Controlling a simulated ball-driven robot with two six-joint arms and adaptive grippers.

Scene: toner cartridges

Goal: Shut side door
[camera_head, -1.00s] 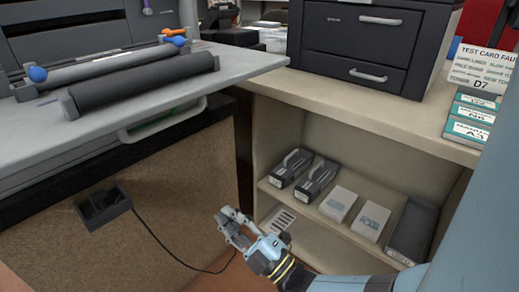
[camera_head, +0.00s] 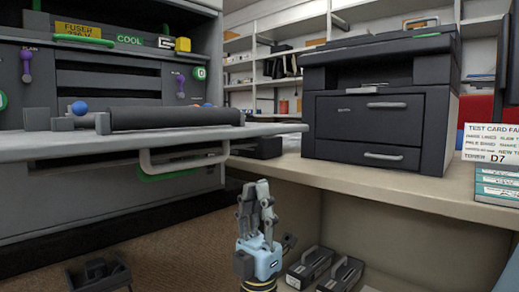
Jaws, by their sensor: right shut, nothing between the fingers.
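The side door (camera_head: 60,148) of the large grey machine is open, lying out flat like a shelf with dark rollers (camera_head: 175,117) on it. Its light handle loop (camera_head: 185,165) with a green patch hangs from the front edge. My right gripper (camera_head: 255,188) points upward, to the right of the handle and lower than the door's edge. Its fingers are shut and empty, and it appears apart from the door. My left gripper is out of view.
A dark printer (camera_head: 375,130) stands on the beige counter (camera_head: 430,200) at the right, by a test card sign (camera_head: 490,143). Dark cartridges (camera_head: 310,265) lie on the shelf below. A dark box-like item (camera_head: 98,272) sits at lower left.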

